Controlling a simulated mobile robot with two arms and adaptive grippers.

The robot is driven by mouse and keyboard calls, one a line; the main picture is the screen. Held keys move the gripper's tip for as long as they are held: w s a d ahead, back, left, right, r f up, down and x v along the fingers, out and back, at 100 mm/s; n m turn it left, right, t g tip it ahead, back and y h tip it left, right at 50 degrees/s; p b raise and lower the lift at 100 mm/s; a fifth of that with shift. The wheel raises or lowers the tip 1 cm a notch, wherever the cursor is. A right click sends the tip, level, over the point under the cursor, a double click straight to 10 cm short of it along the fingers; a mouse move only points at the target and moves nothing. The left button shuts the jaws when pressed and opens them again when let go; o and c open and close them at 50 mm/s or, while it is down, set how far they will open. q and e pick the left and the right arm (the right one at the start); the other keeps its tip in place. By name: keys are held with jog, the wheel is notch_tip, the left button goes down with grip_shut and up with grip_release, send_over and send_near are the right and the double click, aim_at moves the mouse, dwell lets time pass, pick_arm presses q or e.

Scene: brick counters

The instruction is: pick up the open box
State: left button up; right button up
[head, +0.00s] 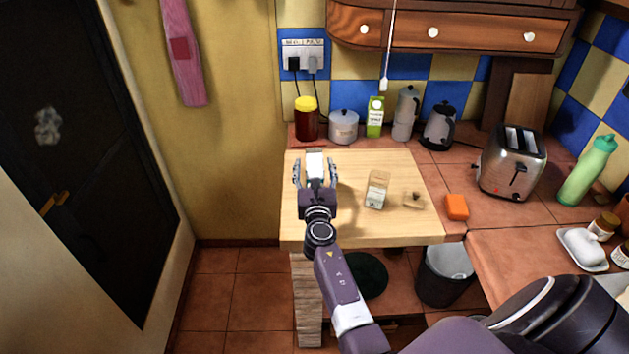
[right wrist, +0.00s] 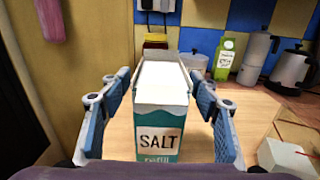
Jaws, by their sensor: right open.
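A teal and white carton marked SALT (right wrist: 160,140) stands upright on the wooden board, and it also shows in the head view (head: 315,162). Its white top seems to have raised edges, like open flaps. My right gripper (head: 314,174) is open, with one finger on each side of the carton; in the right wrist view (right wrist: 162,112) gaps show between the fingers and the carton. A second small box (head: 377,190), pale with a brown, open-looking top, stands to the right on the board. My left gripper is not in view.
The wooden board (head: 400,228) also holds a small brownish item (head: 413,199). Behind stand a red-brown jar (head: 306,122), a pot (head: 344,126), a green carton (head: 375,120) and kettles. An orange block (head: 456,207) and a toaster (head: 511,162) are to the right.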

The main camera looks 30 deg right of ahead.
jog(key=c, duration=1.5)
jog(key=shift+r, duration=0.1)
